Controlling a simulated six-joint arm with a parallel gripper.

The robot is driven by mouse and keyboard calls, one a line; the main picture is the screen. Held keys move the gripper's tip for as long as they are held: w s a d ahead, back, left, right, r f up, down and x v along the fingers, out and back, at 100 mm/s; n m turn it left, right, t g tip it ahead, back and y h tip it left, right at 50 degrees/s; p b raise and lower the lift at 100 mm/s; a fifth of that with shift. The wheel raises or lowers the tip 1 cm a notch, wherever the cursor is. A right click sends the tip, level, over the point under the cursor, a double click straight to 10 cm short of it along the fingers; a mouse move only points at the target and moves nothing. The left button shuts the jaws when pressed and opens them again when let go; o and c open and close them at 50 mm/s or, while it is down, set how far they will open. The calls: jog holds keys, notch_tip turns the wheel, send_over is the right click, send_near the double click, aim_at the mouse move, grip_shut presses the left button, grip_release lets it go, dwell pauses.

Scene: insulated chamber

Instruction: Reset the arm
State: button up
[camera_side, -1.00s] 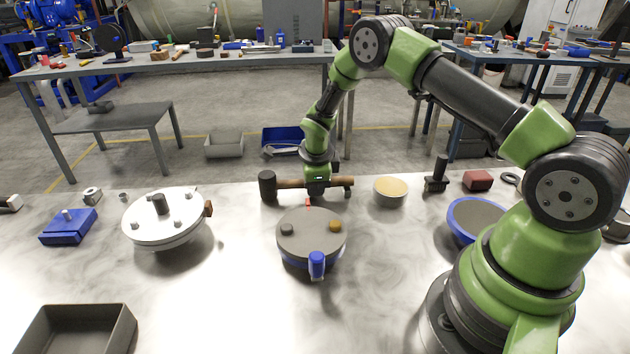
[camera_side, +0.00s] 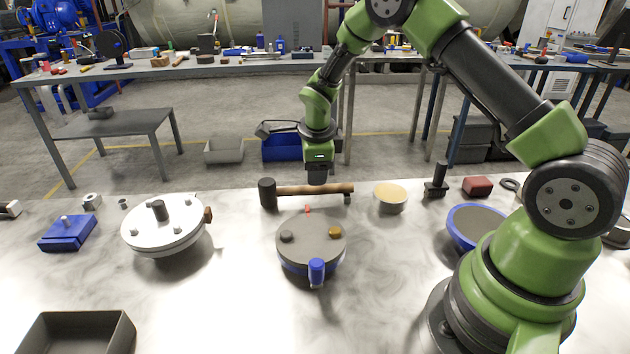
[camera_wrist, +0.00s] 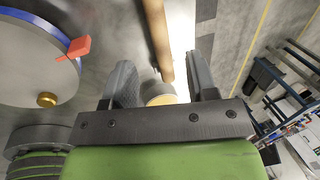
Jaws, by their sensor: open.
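My gripper (camera_side: 317,177) hangs above the back edge of the table, just over the wooden handle of a hammer (camera_side: 310,189). In the wrist view my gripper (camera_wrist: 160,85) has its two dark fingers apart with nothing held between them. The hammer handle (camera_wrist: 157,38) shows beyond the fingers, apart from them. The hammer lies on the table with its dark head (camera_side: 267,193) to the left.
A grey-topped round chamber (camera_side: 312,240) with a blue rim stands in front of the hammer. A white lidded vessel (camera_side: 165,228) is left, a tan-topped tin (camera_side: 390,198) right. A blue-rimmed bowl (camera_side: 475,225) sits near my base. An open tray (camera_side: 75,335) lies front left.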

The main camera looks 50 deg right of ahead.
jog(key=s+a+r+n+t+y, duration=0.1)
jog(key=s+a+r+n, duration=0.3)
jog(key=r, duration=0.5)
jog(key=s+a+r+n+t, duration=0.15)
jog(key=s+r+n, duration=0.3)
jog(key=r, duration=0.45)
jog(key=s+a+r+n+t+y, duration=0.1)
jog(key=s+a+r+n, duration=0.1)
jog(key=s+n, duration=0.5)
jog(key=s+a+r+n+t+y, duration=0.1)
jog(key=s+a+r+n+y, duration=0.1)
jog(key=s+n, duration=0.5)
jog(key=shift+s+a+r, duration=0.55)
jog(key=shift+s+a, duration=0.25)
jog(key=shift+a, duration=0.35)
jog(key=shift+t, duration=0.25)
